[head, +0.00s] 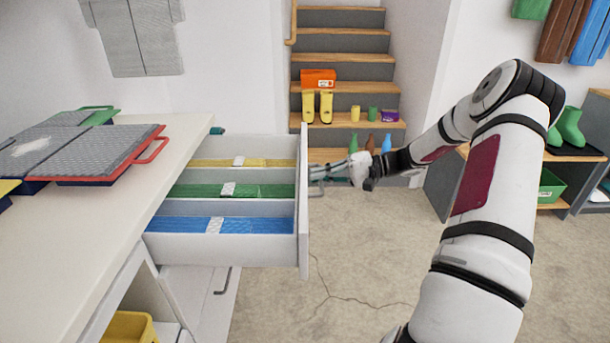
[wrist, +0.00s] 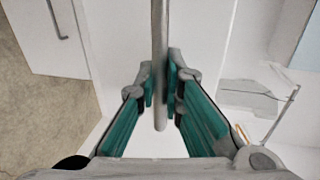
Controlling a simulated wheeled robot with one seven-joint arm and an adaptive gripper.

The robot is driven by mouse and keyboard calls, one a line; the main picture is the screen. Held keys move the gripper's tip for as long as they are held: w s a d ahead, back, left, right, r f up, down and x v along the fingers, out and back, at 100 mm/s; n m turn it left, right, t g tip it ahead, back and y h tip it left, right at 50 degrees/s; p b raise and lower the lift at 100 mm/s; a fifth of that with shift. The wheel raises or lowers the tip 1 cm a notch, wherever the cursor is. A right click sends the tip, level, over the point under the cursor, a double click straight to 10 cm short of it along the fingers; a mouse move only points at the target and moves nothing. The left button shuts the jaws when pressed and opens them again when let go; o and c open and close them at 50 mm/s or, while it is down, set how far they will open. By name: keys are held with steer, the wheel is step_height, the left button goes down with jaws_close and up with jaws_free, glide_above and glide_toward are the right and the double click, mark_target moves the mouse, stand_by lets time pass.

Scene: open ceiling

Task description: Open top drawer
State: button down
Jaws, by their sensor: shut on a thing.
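The top drawer (head: 272,246) of the white counter stands pulled well out. Inside it, yellow, green and blue folded items lie in separate compartments. My gripper (head: 328,175) is at the outer side of the drawer front (head: 304,215). In the wrist view, the grey bar handle (wrist: 160,60) runs between the teal-padded fingers of my gripper (wrist: 160,95), which are closed on it. The handle is partly hidden by the fingers in the head view.
Trays with red and green rims (head: 95,155) lie on the countertop (head: 100,225). A lower door with a handle (head: 221,282) is below the drawer. Stairs (head: 340,65) with boots and bottles rise behind. The concrete floor (head: 350,265) right of the drawer is clear.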

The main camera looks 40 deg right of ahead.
steer(key=shift+s+d, duration=0.25)
steer(key=shift+d, duration=0.15)
steer(key=c, duration=1.7)
jaws_free()
steer(key=v, duration=1.2)
steer(key=shift+s+f, duration=0.1)
